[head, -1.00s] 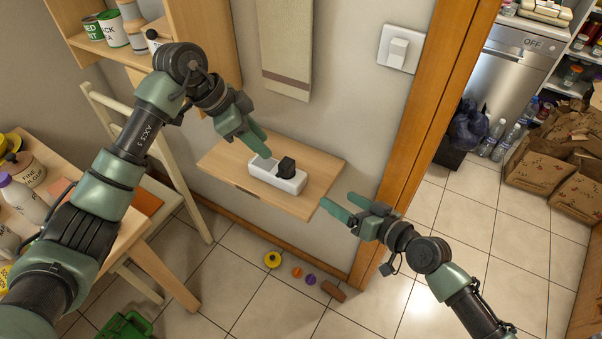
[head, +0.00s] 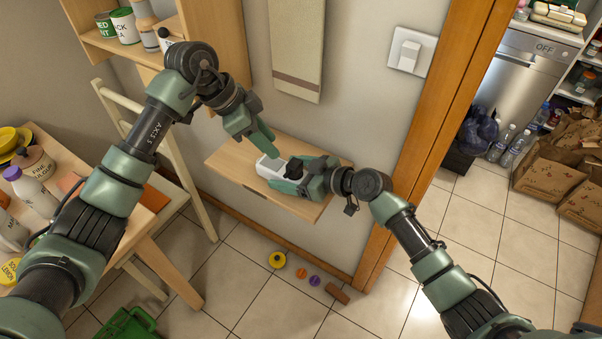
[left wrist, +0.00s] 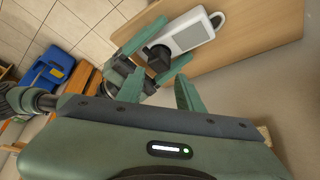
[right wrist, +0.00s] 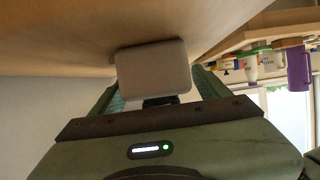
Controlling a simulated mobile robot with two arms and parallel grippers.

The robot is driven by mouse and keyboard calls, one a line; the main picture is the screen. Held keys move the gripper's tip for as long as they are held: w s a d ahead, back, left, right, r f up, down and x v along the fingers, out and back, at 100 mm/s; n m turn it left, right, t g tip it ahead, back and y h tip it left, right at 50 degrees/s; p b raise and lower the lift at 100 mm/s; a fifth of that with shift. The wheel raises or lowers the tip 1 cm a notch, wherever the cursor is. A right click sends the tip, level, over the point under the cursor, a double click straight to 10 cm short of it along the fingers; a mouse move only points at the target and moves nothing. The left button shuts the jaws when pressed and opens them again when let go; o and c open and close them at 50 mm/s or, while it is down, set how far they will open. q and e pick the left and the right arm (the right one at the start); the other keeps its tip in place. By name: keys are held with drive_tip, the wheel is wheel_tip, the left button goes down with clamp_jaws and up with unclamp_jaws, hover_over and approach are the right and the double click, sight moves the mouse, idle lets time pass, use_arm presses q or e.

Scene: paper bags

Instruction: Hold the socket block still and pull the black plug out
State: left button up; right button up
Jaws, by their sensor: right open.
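The white socket block (head: 268,168) lies on a small wooden wall shelf (head: 228,163). The black plug (head: 294,167) stands in its right part and also shows in the left wrist view (left wrist: 158,58). My right gripper (head: 297,171) is open, with one finger on either side of the plug; contact is not clear. In the right wrist view the block's end (right wrist: 153,70) faces me, with the plug (right wrist: 160,102) between the fingers. My left gripper (head: 265,140) is open and empty above the block's left end, apart from it.
A wooden door frame (head: 425,145) rises right of the shelf. A towel (head: 300,45) and a light switch (head: 411,50) are on the wall above. A cream chair (head: 175,165) and a cluttered table (head: 150,225) stand to the left. Small coloured items lie on the floor below.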

drive_tip(key=shift+x, duration=0.8)
use_arm(q)
drive_tip(key=shift+o, duration=0.3)
use_arm(e)
drive_tip(key=c, duration=1.6)
use_arm(q)
drive_tip(key=o, duration=0.5)
drive_tip(key=shift+d, duration=0.1)
drive_tip(key=shift+c, duration=0.2)
use_arm(e)
drive_tip(key=shift+d, duration=0.1)
use_arm(q)
wheel_tip(320, 180, up, 4)
drive_tip(key=r+m+g+y, duration=0.1)
drive_tip(key=m+y, duration=0.5)
drive_tip(key=m, duration=0.3)
hover_over(294, 163)
wheel_tip(294, 163, down, 12)
drive_tip(key=shift+f, duration=0.1)
